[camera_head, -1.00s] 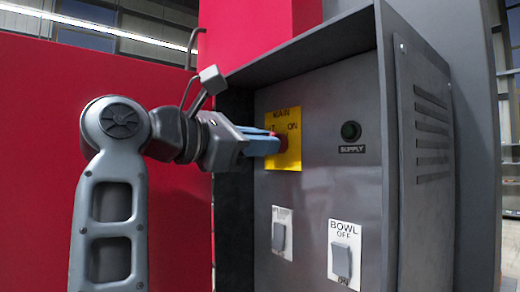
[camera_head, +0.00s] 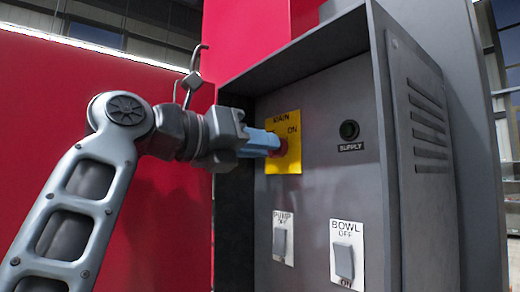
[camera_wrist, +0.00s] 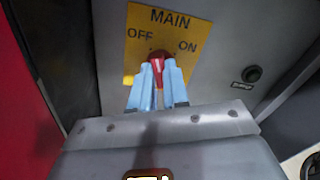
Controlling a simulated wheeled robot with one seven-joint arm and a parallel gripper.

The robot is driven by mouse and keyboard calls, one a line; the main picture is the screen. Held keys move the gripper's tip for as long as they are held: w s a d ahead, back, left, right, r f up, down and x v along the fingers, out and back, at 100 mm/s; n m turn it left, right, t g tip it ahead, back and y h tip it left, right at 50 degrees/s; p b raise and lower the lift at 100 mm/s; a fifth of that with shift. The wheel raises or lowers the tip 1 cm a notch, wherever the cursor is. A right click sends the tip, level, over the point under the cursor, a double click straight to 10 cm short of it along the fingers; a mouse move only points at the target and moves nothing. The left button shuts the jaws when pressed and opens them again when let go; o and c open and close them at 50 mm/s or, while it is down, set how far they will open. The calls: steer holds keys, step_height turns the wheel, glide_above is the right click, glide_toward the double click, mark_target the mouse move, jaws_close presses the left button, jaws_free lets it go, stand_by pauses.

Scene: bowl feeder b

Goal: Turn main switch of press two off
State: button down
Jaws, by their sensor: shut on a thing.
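The red main switch (camera_head: 282,148) sits on a yellow plate (camera_head: 286,166) marked MAIN, OFF and ON, on the grey panel. My gripper (camera_head: 270,144), with pale blue fingers, reaches it from the left in the head view and is shut on it. In the wrist view, the red handle (camera_wrist: 157,66) shows between the two fingertips (camera_wrist: 158,82). There, OFF is at the upper left of the yellow plate (camera_wrist: 142,55) and ON at the right. The fingers hide part of the handle, so its exact pointing is hard to tell.
Below are the pump switch (camera_head: 280,241) and the bowl switch (camera_head: 344,261). A dark round supply button (camera_head: 349,130) is to the right. The cabinet's hood and side walls (camera_head: 300,62) stick out around the panel. A red wall (camera_head: 60,110) stands at left.

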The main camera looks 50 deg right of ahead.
steer(key=shift+n, duration=2.2)
steer(key=c, duration=1.1)
jaws_free()
steer(key=shift+w+a, duration=0.1)
steer(key=b+v, duration=0.1)
steer(key=v, duration=0.6)
steer(key=shift+a+b, duration=0.3)
steer(key=shift+a, duration=0.05)
